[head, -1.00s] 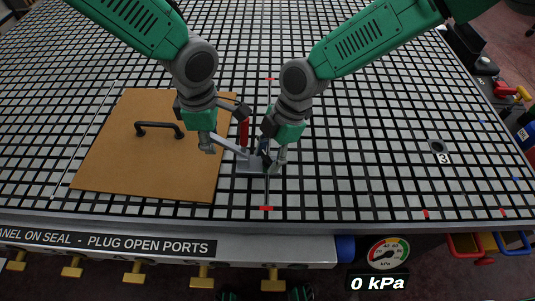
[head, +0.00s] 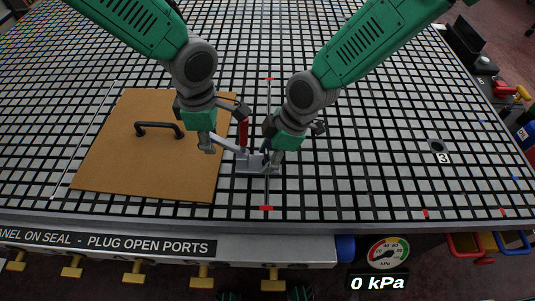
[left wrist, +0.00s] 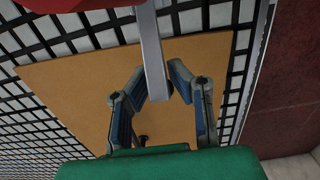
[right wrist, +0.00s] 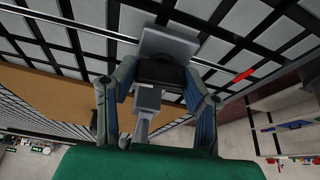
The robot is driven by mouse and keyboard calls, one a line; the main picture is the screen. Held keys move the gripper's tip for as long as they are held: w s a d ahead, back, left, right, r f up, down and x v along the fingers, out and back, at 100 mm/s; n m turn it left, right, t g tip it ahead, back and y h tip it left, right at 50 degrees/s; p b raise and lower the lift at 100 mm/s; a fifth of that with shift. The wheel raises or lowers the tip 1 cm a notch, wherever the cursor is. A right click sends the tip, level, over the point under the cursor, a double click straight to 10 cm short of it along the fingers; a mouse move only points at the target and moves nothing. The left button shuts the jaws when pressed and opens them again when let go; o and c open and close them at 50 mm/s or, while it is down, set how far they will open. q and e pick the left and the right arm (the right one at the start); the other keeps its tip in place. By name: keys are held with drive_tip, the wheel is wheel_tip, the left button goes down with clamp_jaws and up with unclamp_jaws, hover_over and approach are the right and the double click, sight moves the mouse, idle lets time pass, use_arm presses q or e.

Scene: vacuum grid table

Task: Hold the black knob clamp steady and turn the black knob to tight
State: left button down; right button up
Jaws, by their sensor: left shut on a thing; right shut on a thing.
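The grey metal clamp with a red handle (head: 243,132) stands on the grid table at the right edge of the brown panel; its base (head: 258,169) is near the front. My left gripper (head: 207,147) is shut on the clamp's grey bar, which runs between its fingers in the left wrist view (left wrist: 153,60). My right gripper (head: 272,165) is shut at the right side of the clamp. In the right wrist view the black knob (right wrist: 160,73) sits between its fingers, against the grey clamp body (right wrist: 169,42). The head view mostly hides the knob.
The brown panel (head: 100,170) with a black handle (head: 158,127) lies left of the clamp. The grid table (head: 370,150) is clear to the right, except a port marked 3 (head: 438,147). A gauge (head: 388,252) at the front edge has a 0 kPa display below it.

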drive_tip(key=m+t, duration=0.1)
drive_tip(key=m, duration=0.3)
drive_tip(key=shift+a+r+m+t, duration=0.1)
drive_tip(key=shift+m+t, duration=0.2)
drive_tip(key=shift+t, duration=0.1)
drive_tip(key=m+t+h, duration=0.1)
drive_tip(key=m, duration=0.3)
idle(0.4)
drive_tip(key=o, duration=1.1)
drive_tip(key=shift+o, duration=0.2)
drive_tip(key=v, duration=1.1)
drive_tip(key=shift+s+r, duration=0.2)
drive_tip(key=shift+r, duration=0.15)
